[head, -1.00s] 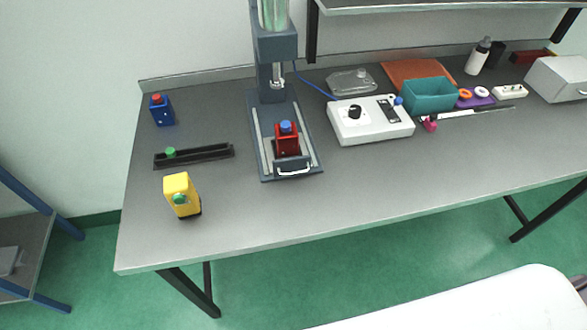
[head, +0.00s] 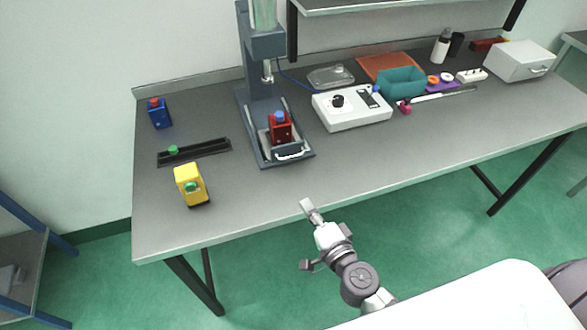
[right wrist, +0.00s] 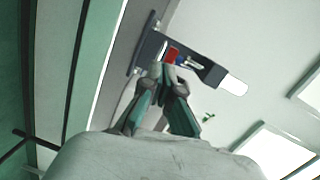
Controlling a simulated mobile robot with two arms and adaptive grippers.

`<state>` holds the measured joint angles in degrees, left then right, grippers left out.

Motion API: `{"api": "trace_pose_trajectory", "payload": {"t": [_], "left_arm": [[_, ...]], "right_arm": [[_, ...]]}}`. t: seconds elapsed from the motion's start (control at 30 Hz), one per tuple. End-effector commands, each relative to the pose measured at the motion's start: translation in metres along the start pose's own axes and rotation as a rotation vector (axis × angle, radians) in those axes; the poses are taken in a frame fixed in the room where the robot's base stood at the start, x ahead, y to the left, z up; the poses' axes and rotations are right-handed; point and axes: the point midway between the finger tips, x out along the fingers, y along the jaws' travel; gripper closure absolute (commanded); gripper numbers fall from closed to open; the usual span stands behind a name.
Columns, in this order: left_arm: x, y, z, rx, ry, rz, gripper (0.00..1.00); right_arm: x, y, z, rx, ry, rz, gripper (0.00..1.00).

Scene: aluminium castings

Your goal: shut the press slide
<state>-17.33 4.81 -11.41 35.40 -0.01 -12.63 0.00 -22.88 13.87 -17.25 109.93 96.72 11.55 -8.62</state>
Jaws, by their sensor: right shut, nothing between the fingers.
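The blue-grey press (head: 262,45) stands at the back of the bench. Its slide, with a white handle (head: 292,153), sits at the front end of the press base (head: 252,132), forward of the ram (head: 267,73). A red block (head: 280,130) with a blue knob stands on the slide. My right gripper (head: 308,206) is shut and empty near the bench's front edge, apart from the handle. In the right wrist view its fingers (right wrist: 166,72) point towards the press, and the red block (right wrist: 172,54) shows beyond them. My left gripper is not in view.
A yellow block (head: 188,184), a dark rail (head: 195,151) and a blue block (head: 159,114) are left of the press. A white control box (head: 352,112) and a teal bin (head: 402,82) are right of it. The bench front before the press is clear.

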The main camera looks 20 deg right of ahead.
Motion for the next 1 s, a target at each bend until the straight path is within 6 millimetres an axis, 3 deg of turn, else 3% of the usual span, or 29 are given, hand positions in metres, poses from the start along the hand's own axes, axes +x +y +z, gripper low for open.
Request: {"api": "trace_pose_trajectory", "payload": {"t": [0.13, 0.37, 0.8, 1.0], "left_arm": [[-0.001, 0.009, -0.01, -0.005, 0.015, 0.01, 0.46], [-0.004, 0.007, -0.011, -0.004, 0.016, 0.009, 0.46], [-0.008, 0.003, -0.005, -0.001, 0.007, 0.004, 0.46], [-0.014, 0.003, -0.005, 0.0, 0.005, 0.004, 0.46]], "right_arm": [[0.0, -0.002, -0.016, 0.129, 0.082, 0.028, 1.0], [0.015, -0.001, -0.022, 0.167, 0.105, 0.04, 1.0], [0.105, 0.003, -0.031, 0.165, 0.103, 0.039, 1.0], [0.129, -0.005, -0.034, 0.166, 0.102, 0.04, 1.0]]}}
